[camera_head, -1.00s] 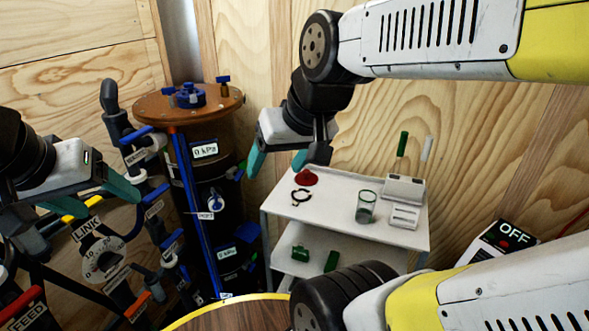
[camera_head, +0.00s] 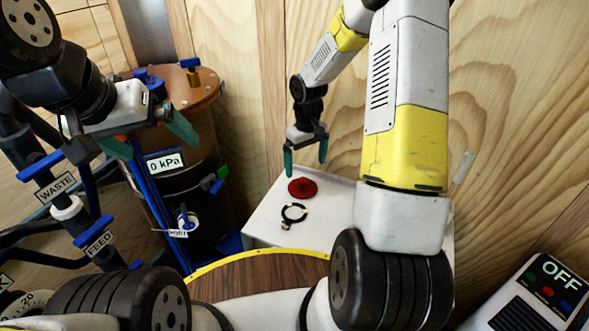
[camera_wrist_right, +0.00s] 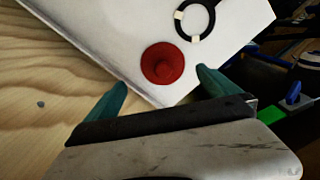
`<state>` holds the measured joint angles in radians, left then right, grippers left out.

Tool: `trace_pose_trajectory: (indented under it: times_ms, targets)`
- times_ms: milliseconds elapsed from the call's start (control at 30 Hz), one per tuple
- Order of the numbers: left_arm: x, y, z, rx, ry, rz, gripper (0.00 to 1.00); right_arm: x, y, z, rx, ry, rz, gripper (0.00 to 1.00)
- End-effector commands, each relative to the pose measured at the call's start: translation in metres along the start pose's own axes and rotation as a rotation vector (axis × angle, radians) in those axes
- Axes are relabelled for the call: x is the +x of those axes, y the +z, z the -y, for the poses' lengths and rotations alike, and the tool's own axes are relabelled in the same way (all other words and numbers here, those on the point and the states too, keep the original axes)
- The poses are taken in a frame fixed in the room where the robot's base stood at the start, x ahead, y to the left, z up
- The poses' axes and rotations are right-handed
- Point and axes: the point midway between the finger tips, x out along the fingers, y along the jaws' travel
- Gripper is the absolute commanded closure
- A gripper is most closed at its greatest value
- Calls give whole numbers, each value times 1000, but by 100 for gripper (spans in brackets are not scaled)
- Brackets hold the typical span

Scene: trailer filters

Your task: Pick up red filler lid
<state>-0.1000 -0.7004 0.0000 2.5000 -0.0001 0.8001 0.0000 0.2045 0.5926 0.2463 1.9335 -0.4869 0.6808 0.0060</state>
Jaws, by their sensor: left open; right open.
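The red filler lid (camera_head: 302,187) lies on the white table top (camera_head: 262,226), near its back edge. My left gripper (camera_head: 159,160) is open and empty at the left, in front of the brown-topped tank.
A black ring clamp (camera_head: 293,214) lies on the table in front of the lid. A dark tank (camera_head: 175,150) with blue valves and pipes stands left of the table. A wooden wall (camera_head: 235,80) is behind, and an OFF panel (camera_head: 555,290) is at lower right.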

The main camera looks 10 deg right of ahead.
Motion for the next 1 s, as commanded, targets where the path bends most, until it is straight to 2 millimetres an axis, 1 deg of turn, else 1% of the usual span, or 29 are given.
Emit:
trace_pose_trajectory:
  times_ms: [33,367,500,600,700,933,1000]
  targets:
    - [0,0,0,0,0,0,0,7,-1,0,-3,-4,5,0]
    - [0,0,0,0,0,0,0,44,-1,2,-6,-7,9,0]
    - [0,0,0,0,0,0,0,66,-1,4,-6,-7,11,0]
    - [0,0,0,0,0,0,0,79,-1,4,-5,-7,9,0]
    - [0,0,0,0,0,0,0,85,-2,4,-6,-5,7,0]
    - [0,0,0,0,0,0,0,86,-2,3,-5,-5,6,0]
    - [0,0,0,0,0,0,0,86,-2,3,-5,-5,6,14]
